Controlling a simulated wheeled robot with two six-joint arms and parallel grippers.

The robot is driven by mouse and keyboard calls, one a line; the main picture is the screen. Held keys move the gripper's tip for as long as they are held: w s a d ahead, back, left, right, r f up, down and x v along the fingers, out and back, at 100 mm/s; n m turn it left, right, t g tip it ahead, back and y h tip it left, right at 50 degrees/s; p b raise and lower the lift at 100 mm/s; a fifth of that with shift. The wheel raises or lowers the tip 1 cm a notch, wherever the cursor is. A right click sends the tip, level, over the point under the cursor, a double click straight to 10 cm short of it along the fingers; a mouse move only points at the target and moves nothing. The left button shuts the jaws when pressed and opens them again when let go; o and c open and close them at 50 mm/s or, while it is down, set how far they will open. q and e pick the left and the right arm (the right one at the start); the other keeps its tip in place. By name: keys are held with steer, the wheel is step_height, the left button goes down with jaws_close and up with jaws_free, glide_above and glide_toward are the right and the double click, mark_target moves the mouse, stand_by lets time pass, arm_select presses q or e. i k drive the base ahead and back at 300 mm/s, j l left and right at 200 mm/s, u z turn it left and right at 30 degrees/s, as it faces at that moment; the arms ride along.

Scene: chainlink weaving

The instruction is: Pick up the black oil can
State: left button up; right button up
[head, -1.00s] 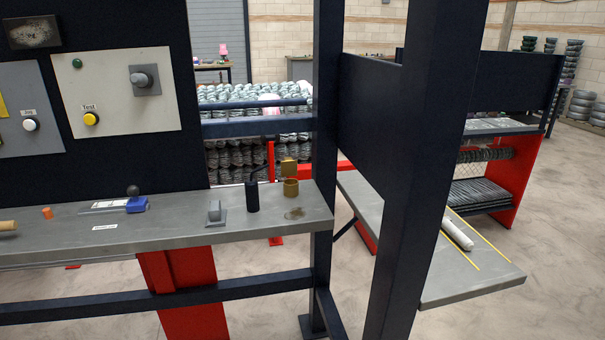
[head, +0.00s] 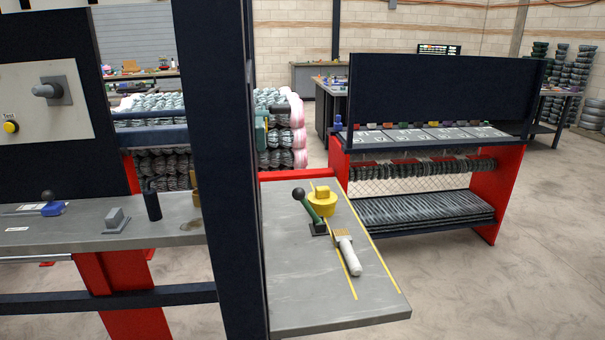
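The black oil can (head: 152,204) is a small dark upright cylinder with a thin spout at its top. It stands on the grey shelf (head: 70,238) of the machine, left of the dark blue post. A brass-coloured part (head: 196,188) sits just right of it, partly hidden by the post. Neither of my grippers shows in the head view.
A thick dark blue post (head: 222,150) stands between the shelf and a lower grey side table (head: 330,300). That table holds a yellow round part (head: 322,203), a green lever with a black knob (head: 309,205) and a brush (head: 346,252). Open floor lies to the right.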

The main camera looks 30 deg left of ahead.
mark_target(153, 203)
steer(key=i+l+z, duration=0.55)
steer(key=i, duration=0.3)
steer(key=i+l+z, duration=0.25)
steer(key=i, duration=0.2)
steer(key=i+j+u, duration=0.15)
steer(key=i+u, duration=0.5)
steer(key=u, duration=0.15)
steer(key=i+u, duration=0.4)
steer(key=i+l+u, duration=0.2)
steer(key=u, duration=0.2)
steer(key=i+u, duration=0.75)
steer(key=u, duration=0.2)
steer(key=i+l+u, duration=0.15)
steer(key=i+u, duration=0.3)
steer(key=i+l+u, duration=0.2)
steer(key=u, duration=0.3)
steer(key=k+l, duration=0.05)
steer(key=l, duration=0.05)
